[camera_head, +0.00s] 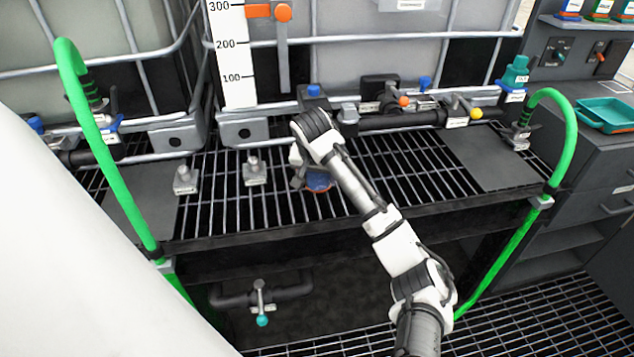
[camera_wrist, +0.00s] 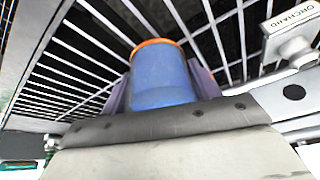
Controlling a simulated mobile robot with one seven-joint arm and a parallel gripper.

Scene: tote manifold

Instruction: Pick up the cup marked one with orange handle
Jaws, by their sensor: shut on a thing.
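A blue cup (camera_wrist: 160,78) with an orange edge at its far end sits between the two purple-grey fingers of my gripper (camera_wrist: 162,88) in the wrist view. My gripper is shut on it. In the head view the same blue cup (camera_head: 319,180) shows partly under my gripper (camera_head: 305,176), over the dark grating, with its orange edge low. My arm hides part of it. I see no number mark and no handle on the cup. I cannot tell whether it touches the grating.
The grated bench (camera_head: 225,205) has two knobbed fittings (camera_head: 254,172) (camera_head: 185,180) left of the cup. Valves and pipes (camera_head: 400,118) line the back. Green hoses (camera_head: 85,110) (camera_head: 565,150) rise at both sides. A teal tray (camera_head: 607,113) stands at the right. The grating right of my arm looks clear.

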